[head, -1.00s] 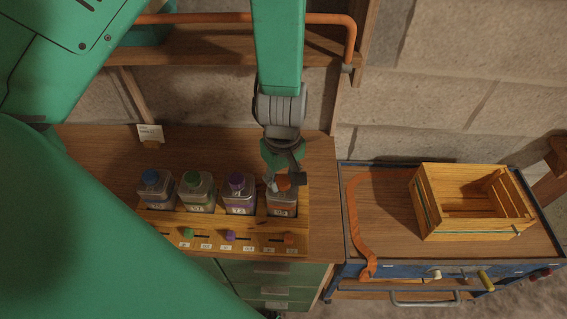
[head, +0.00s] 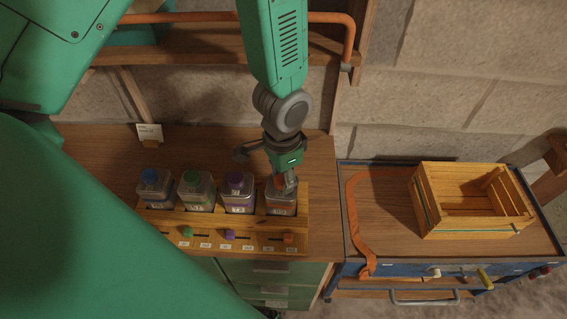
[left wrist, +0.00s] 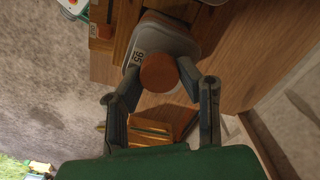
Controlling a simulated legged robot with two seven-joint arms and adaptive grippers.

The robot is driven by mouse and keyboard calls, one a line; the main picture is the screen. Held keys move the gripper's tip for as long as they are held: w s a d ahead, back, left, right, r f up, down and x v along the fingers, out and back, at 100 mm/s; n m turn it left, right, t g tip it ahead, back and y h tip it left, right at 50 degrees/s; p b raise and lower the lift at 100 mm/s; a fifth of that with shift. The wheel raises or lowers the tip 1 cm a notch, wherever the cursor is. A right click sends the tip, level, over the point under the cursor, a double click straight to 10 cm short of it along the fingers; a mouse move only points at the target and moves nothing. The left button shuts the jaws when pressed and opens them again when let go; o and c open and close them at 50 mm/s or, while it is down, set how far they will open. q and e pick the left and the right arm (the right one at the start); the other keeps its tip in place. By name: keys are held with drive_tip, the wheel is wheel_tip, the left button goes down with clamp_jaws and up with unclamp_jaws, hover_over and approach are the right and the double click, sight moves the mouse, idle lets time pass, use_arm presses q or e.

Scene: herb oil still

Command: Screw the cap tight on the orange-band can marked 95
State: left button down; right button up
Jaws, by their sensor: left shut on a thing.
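The orange-band can (head: 282,203) stands upright at the right end of a wooden rack. Its label, marked 95, shows in the left wrist view (left wrist: 138,57). The round orange-brown cap (left wrist: 160,73) sits at the top of this can; its thread is hidden. My left gripper (head: 284,184) comes down from above over the can. In the left wrist view its two fingers (left wrist: 158,72) are shut on opposite sides of the cap. In the head view the fingers partly cover the cap. My right gripper is not in view.
Cans with blue (head: 152,187), green (head: 196,190) and purple (head: 238,192) caps stand left in the wooden rack (head: 215,240), which has coloured knobs in front. A wooden crate (head: 434,215) and an orange strap (head: 358,225) lie on the cart at right. A shelf with an orange rail (head: 230,17) is behind.

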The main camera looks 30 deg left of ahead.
sight(282, 179)
use_arm(q)
drive_tip(key=shift+m, duration=0.4)
drive_tip(key=c, duration=1.1)
unclamp_jaws()
drive_tip(key=shift+o, duration=0.2)
drive_tip(key=shift+a, duration=0.1)
drive_tip(key=shift+r, duration=0.1)
drive_tip(key=shift+r, duration=3.4)
drive_tip(key=shift+s, duration=0.1)
